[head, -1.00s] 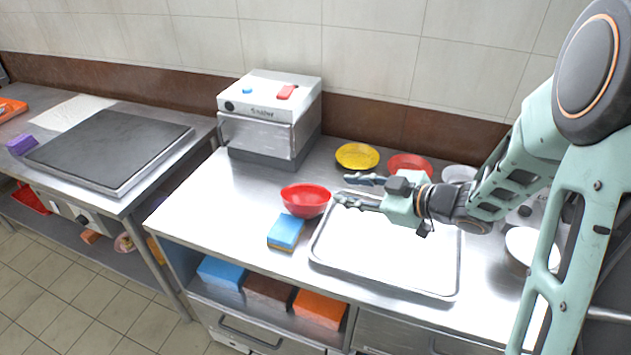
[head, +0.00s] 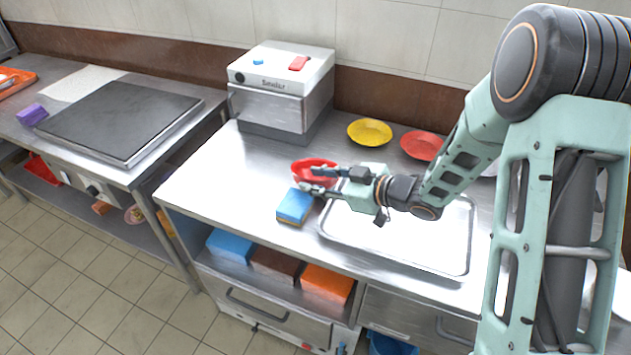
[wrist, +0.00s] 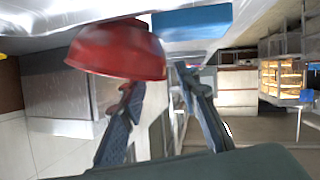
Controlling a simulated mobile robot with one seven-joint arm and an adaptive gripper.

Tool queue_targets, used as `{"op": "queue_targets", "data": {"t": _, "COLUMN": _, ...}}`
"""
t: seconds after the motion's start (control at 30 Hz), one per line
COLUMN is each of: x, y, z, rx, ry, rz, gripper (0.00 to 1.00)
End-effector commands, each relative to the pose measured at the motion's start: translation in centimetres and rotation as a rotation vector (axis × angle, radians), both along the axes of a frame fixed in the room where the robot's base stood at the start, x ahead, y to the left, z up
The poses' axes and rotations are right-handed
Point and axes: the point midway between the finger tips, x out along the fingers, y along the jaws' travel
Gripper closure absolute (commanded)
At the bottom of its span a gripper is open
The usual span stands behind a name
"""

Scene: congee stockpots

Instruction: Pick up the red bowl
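The red bowl (head: 301,166) is on the steel counter, just left of the tray, partly covered by my fingers in the head view. My gripper (head: 312,180) points left over the bowl's near right side, with its two fingers apart. In the wrist view the bowl (wrist: 118,50) lies past the fingertips, and its edge reaches into the gap between the fingers of my gripper (wrist: 158,80). Whether a finger touches the bowl is unclear. The gripper is open and not closed on the bowl.
A blue and yellow sponge (head: 294,206) is close in front of the bowl. A metal tray (head: 462,270) lies under my arm. A yellow plate (head: 370,131) and a red plate (head: 422,146) are behind. A steel appliance (head: 281,90) stands back left. The counter left of the bowl is clear.

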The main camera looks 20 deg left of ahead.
Motion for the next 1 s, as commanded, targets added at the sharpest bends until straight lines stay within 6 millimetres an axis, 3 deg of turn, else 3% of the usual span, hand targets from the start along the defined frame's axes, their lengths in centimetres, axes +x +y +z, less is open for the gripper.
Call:
{"op": "queue_targets", "data": {"t": 0.3, "x": 0.27, "y": 0.72, "z": -0.32, "rx": -0.001, "ry": -0.001, "rz": -0.001, "gripper": 0.70}}
{"op": "queue_targets", "data": {"t": 0.6, "x": 0.27, "y": 0.69, "z": -0.30, "rx": -0.001, "ry": -0.001, "rz": -0.001, "gripper": 1.00}}
{"op": "queue_targets", "data": {"t": 1.0, "x": 0.30, "y": 0.61, "z": -0.35, "rx": -0.002, "ry": 0.000, "rz": -0.002, "gripper": 1.00}}
